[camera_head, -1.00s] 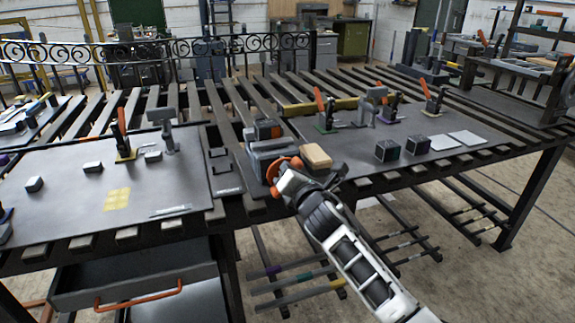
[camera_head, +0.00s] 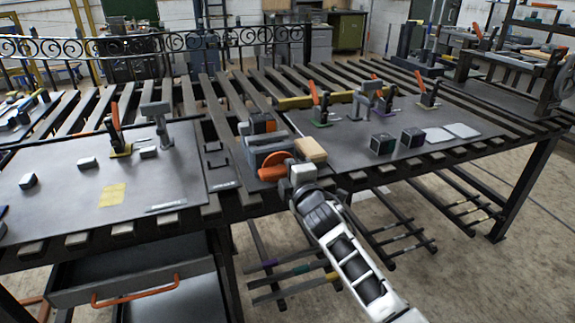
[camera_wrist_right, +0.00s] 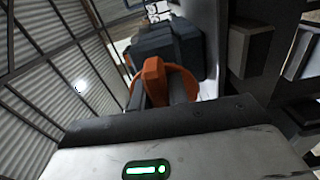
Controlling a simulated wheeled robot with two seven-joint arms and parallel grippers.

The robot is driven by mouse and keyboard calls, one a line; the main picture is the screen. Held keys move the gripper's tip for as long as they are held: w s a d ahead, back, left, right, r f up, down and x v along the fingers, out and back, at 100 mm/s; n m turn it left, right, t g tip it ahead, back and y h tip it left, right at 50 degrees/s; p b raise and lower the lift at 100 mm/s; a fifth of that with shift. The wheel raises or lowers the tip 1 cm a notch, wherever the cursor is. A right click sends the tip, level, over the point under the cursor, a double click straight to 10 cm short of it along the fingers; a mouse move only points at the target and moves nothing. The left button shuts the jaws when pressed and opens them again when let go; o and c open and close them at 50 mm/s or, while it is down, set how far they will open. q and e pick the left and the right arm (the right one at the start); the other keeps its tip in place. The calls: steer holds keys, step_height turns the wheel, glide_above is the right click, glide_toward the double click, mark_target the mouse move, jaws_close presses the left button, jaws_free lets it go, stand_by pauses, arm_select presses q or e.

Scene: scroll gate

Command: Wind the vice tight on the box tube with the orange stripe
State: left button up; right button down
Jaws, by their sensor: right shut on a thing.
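The blue-grey vice (camera_head: 268,147) stands near the front edge of the slatted bench. Its round orange handwheel (camera_head: 272,168) faces the front. A dark piece with an orange face (camera_head: 264,124) sits at the top of the vice; I cannot tell how tightly the jaws press on it. My right gripper (camera_head: 291,172) is at the wheel's right side, shut on the wheel's handle. The right wrist view shows the orange handle (camera_wrist_right: 154,78) and wheel rim (camera_wrist_right: 188,80) just beyond the gripper body, with the vice (camera_wrist_right: 165,48) behind; the fingertips are largely hidden. My left gripper is not in view.
A tan block (camera_head: 310,150) sits right beside the vice and wheel. Dark cubes (camera_head: 382,144) and upright toggle clamps (camera_head: 320,104) stand on the right plate. The left plate (camera_head: 75,185) holds small blocks and another clamp. Striped bars lie on a rack below.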

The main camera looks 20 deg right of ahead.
steer(key=m, duration=0.2)
steer(key=f+m, duration=0.1)
steer(key=m, duration=0.1)
steer(key=shift+a, duration=0.15)
steer(key=m, duration=0.3)
steer(key=shift+a+f+p, duration=0.15)
steer(key=shift+f+p, duration=0.15)
steer(key=m, duration=0.5)
steer(key=shift+a+f+p, duration=0.3)
steer(key=shift+p, duration=0.05)
steer(key=shift+s+a+f+m+p, duration=0.1)
steer(key=shift+a+m+p, duration=0.05)
steer(key=shift+m, duration=0.7)
steer(key=shift+a+f+m+p, duration=0.1)
steer(key=shift+a+m+p, duration=0.05)
steer(key=shift+m, duration=0.7)
steer(key=c, duration=1.5)
jaws_free()
steer(key=shift+c, duration=0.2)
steer(key=shift+o, duration=0.9)
steer(key=shift+r, duration=0.25)
